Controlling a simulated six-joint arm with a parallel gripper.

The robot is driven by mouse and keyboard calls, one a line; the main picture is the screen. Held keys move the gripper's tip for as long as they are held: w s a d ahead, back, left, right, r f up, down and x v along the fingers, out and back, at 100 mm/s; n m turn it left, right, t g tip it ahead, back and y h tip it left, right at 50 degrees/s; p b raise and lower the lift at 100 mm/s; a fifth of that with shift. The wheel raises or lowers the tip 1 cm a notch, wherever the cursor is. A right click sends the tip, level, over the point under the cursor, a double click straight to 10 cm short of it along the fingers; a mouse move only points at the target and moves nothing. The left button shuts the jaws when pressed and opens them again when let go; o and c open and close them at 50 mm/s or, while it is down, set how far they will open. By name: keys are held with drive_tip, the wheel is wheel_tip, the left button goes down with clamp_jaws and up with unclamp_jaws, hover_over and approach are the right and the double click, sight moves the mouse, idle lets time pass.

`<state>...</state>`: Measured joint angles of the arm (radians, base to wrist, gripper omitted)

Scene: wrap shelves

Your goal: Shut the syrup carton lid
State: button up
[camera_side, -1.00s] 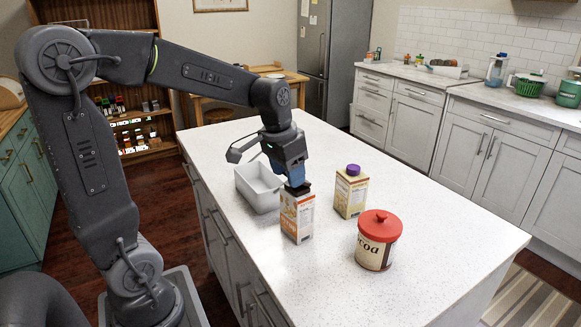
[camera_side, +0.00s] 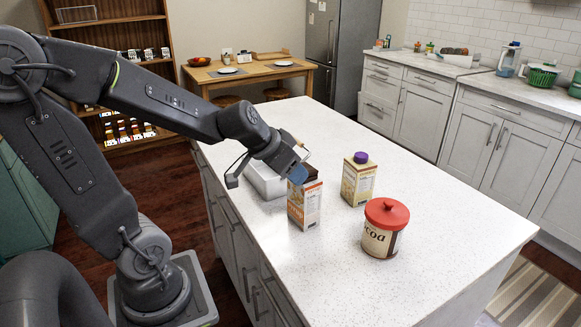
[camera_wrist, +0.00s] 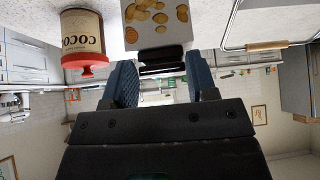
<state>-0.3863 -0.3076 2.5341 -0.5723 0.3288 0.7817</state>
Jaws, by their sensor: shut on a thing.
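The syrup carton (camera_side: 305,208), white and orange, stands upright on the island's counter, with its dark brown lid (camera_side: 310,173) at the top. My gripper (camera_side: 299,174) reaches it from the upper left, its blue fingers at the lid. The carton (camera_wrist: 157,32) shows upside down there, just beyond the lid. The near finger hides part of the lid in the side view, and I cannot tell whether it sits flush.
A cocoa tin with a red lid (camera_side: 385,228) stands to the right of the carton. A carton with a purple cap (camera_side: 358,183) stands behind, to the right. A white basket (camera_side: 262,180) with a wooden-grip handle is close behind my gripper. The right front counter (camera_side: 440,235) is clear.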

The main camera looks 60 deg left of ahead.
idle(0.4)
drive_tip(key=o, duration=0.7)
drive_tip(key=shift+o, duration=0.2)
drive_tip(key=a+v, duration=0.1)
drive_tip(key=v, duration=1.2)
drive_tip(key=shift+s+d+r, duration=0.25)
drive_tip(key=shift+d+r, duration=0.1)
drive_tip(key=shift+d, duration=0.2)
